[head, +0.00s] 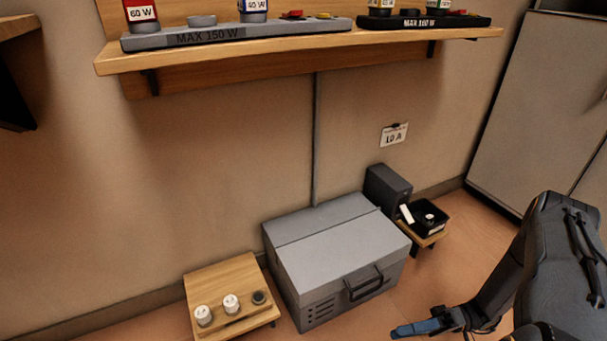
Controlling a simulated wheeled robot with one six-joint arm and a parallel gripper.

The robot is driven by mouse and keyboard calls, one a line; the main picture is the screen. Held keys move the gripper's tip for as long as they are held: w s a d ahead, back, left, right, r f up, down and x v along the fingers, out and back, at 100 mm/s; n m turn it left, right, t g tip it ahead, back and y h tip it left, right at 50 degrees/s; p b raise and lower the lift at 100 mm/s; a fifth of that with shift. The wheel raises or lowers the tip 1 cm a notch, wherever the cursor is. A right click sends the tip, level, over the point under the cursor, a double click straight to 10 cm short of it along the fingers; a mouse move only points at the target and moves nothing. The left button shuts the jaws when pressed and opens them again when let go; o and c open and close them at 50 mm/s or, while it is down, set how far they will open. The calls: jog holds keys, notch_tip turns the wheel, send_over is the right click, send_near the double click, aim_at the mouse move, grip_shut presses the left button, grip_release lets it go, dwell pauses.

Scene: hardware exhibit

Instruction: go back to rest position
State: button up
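My gripper (420,328) shows at the bottom right, at the end of my dark arm. Blue-tipped fingers point left, over the floor in front of the grey box. Seen from this side, the fingers overlap, so I cannot tell whether they are apart. No object shows at the fingertips. My arm is bent, with its upper part rising at the right edge.
A grey lidded box (330,240) stands on the floor against the wall. A low wooden table (215,283) holds small cylinders at its left. A small stand (430,240) carries a black tray at its right. A wall shelf (300,52) holds two power strips.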

jog(key=w+a+r+n+g+h, duration=0.1)
jog(key=w+a+r+g+h, duration=0.15)
jog(key=a+r+h, duration=0.4)
jog(key=w+a+r+g+h, duration=0.1)
jog(key=w+a+r+h, duration=0.15)
jog(key=r, duration=0.75)
jog(key=w+a+r+n+g+h, duration=0.1)
jog(key=w+a+r+g+h, duration=0.15)
jog(key=a+r, duration=0.45)
jog(key=s+a+r+t+h, duration=0.3)
jog(key=s+a+r+t, duration=0.25)
jog(key=s+r, duration=0.4)
jog(key=s+a+r+t+h, duration=0.2)
jog(key=s+a+r+t, duration=0.2)
jog(key=s+a+r, duration=0.45)
jog(key=d+r+m+h+p, duration=0.1)
jog(key=d+r+m+p, duration=0.2)
jog(key=d+r+p, duration=0.8)
jog(key=d+r+m+h+p, duration=0.1)
jog(key=d+r+m+p, duration=0.3)
jog(key=d+r+p, duration=0.7)
notch_tip(320, 180, up, 8)
jog(key=p, duration=1.5)
jog(key=shift+s+d+r, duration=0.15)
jog(key=shift+s+d, duration=0.05)
